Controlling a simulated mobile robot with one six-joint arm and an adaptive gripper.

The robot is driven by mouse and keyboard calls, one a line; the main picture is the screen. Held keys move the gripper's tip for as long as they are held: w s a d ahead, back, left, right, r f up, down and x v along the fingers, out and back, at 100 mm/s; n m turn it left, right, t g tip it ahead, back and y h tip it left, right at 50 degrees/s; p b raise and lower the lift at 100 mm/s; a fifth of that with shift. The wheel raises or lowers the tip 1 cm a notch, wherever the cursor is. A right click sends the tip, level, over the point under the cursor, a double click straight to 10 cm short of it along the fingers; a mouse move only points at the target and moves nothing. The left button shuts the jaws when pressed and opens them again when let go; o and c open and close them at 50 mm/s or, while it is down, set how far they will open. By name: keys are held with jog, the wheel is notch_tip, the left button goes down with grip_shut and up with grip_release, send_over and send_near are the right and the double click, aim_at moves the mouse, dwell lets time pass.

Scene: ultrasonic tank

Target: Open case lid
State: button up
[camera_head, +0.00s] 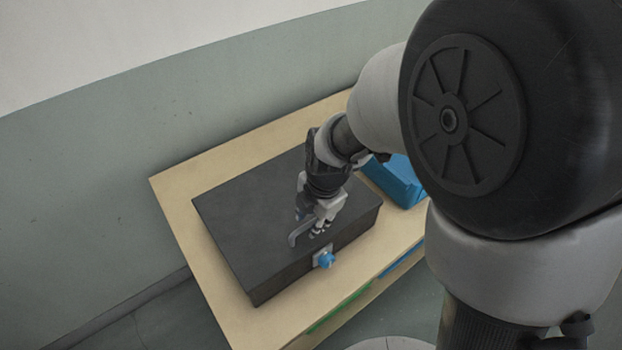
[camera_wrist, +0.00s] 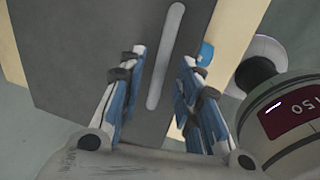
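The case (camera_head: 245,205) is a dark box on a wooden table, and its lid looks shut. A light grey bar handle (camera_head: 296,236) lies on the lid near the front edge. My gripper (camera_head: 312,218) is over the handle, pointing down. In the wrist view my gripper (camera_wrist: 163,57) is open, with one finger on each side of the handle (camera_wrist: 165,55) and visible gaps between. A blue knob on a light plate (camera_head: 325,259) is on the case's front face. Whether the fingertips touch the lid cannot be told.
A blue container (camera_head: 398,182) stands on the table right of the case, partly hidden by my arm. The wooden table (camera_head: 178,190) has a bare strip left of the case. A wall (camera_head: 100,160) rises behind. Green and blue items show under the table's front edge.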

jog(key=shift+c, duration=0.2)
grip_shut()
dwell(0.3)
dwell(0.3)
